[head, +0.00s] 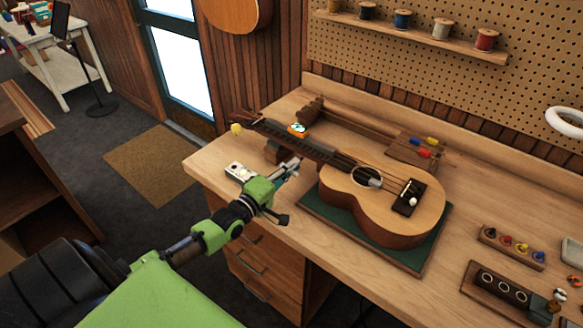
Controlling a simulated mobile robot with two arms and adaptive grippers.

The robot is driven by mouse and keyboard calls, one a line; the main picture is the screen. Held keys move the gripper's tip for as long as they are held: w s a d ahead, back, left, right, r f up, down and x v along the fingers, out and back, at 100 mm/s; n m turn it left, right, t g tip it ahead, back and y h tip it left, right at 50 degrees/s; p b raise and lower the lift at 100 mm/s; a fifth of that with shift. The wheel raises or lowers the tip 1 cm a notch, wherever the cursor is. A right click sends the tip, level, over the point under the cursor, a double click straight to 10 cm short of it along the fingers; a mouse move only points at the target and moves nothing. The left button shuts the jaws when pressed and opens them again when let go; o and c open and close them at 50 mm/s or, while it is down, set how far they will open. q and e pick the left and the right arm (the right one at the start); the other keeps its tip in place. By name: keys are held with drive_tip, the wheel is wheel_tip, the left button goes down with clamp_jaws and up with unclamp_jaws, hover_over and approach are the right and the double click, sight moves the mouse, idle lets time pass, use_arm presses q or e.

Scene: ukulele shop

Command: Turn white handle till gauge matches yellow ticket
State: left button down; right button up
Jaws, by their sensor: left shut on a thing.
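A ukulele (345,205) lies on a green mat (425,262) on the wooden bench, its neck pointing to the back left. My left gripper (292,167) reaches in beside the neck, in front of the neck rest (275,152). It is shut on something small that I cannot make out. A small orange device with a pale face (297,130), possibly the gauge, sits at the neck. A small white item with dark marks (240,171) lies left of the gripper. A yellow round thing (236,128) shows at the headstock end. I cannot pick out a yellow ticket or white handle. My right gripper is not in view.
A wooden block with coloured pieces (415,148) stands behind the ukulele. A rack of coloured pegs (512,246) and a dark slotted holder (495,287) are at the right. Spools (402,20) line a wall shelf. The bench's front left corner has little free room.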

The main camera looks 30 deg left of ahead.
use_arm(q)
drive_tip(key=m, duration=0.4)
drive_tip(key=c, duration=2)
unclamp_jaws()
drive_tip(key=shift+c, duration=0.2)
drive_tip(key=shift+s, duration=0.15)
drive_tip(key=s, duration=0.7)
drive_tip(key=s+a, duration=0.1)
drive_tip(key=s, duration=0.3)
drive_tip(key=shift+s, duration=0.35)
drive_tip(key=shift+c, duration=0.2)
